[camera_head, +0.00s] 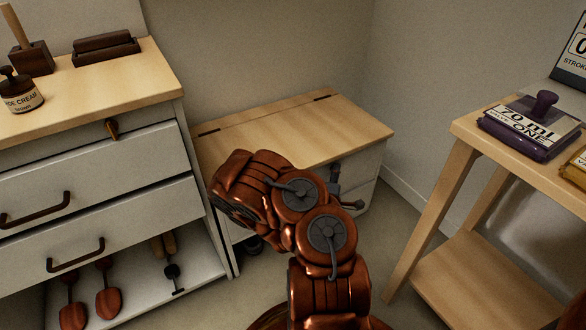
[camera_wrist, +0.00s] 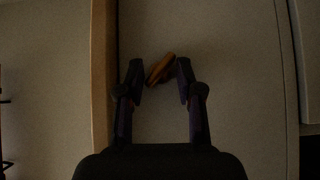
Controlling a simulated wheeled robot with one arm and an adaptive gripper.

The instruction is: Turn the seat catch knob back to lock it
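The seat is a low white chest with a hinged wooden lid (camera_head: 290,125); the lid lies flat. Its catch knob is hidden behind my arm in the head view. In the wrist view the knob (camera_wrist: 160,68) is a small orange-brown bar on the pale front panel, slanted relative to the lid edge (camera_wrist: 103,70). My gripper (camera_wrist: 159,76) has its fingers apart, one on each side of the knob. I cannot tell whether either fingertip touches it. In the head view my gripper (camera_head: 346,190) is partly hidden by my arm at the chest's front.
A white drawer cabinet (camera_head: 95,170) with a similar brown catch (camera_head: 112,128) stands at left, close to the chest. A wooden side table (camera_head: 465,130) stands at right, carrying a purple box (camera_head: 528,130). Some bare floor shows between chest and table.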

